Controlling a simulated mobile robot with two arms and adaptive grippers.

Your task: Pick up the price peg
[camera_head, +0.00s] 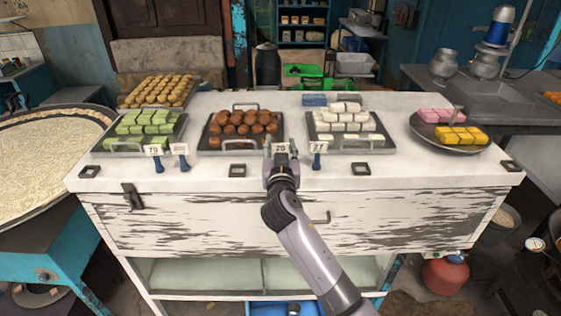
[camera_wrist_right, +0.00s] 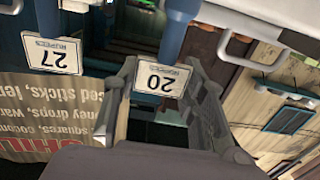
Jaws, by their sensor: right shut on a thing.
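My right gripper (camera_head: 281,157) reaches the front of the white counter from below and is shut on a price peg. The peg's white tag (camera_head: 281,148) reads 20. In the right wrist view the same tag (camera_wrist_right: 160,79) shows upside down between the fingers (camera_wrist_right: 165,100), with the blue peg body (camera_wrist_right: 178,30) behind it. Whether the peg touches the counter is hard to tell. Another blue peg with a tag reading 27 (camera_head: 317,148) stands just to the right; its tag also shows in the wrist view (camera_wrist_right: 51,55). My left gripper is not in view.
Trays of green sweets (camera_head: 148,124), brown balls (camera_head: 240,124) and white sweets (camera_head: 345,120) lie behind the pegs. Two more pegs stand at left, one tagged 70 (camera_head: 154,150).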

